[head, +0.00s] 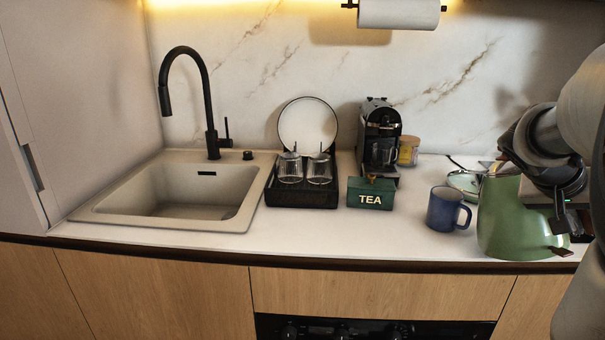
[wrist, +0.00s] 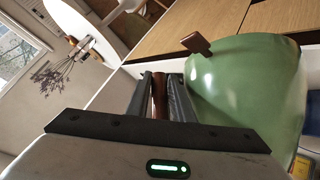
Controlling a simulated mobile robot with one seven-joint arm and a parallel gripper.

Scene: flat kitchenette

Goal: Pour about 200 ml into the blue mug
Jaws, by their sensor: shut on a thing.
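The blue mug (head: 442,210) stands upright on the counter in the head view, its handle to the right. A green kettle (head: 500,218) is just right of the mug and fills the right of the wrist view (wrist: 248,92). My gripper (head: 563,218) is at the kettle's right side. In the wrist view my gripper (wrist: 160,98) is shut on the kettle's brown handle (wrist: 160,96). I cannot tell whether the kettle touches the counter. The mug's inside is too dark to tell its contents.
A green tea box (head: 371,194) is left of the mug, with a coffee machine (head: 380,135) behind it. A black rack (head: 301,196) holds glasses and a plate. The sink (head: 180,195) is at left. A round green-rimmed item (head: 464,182) lies behind the kettle. The counter's front edge is close.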

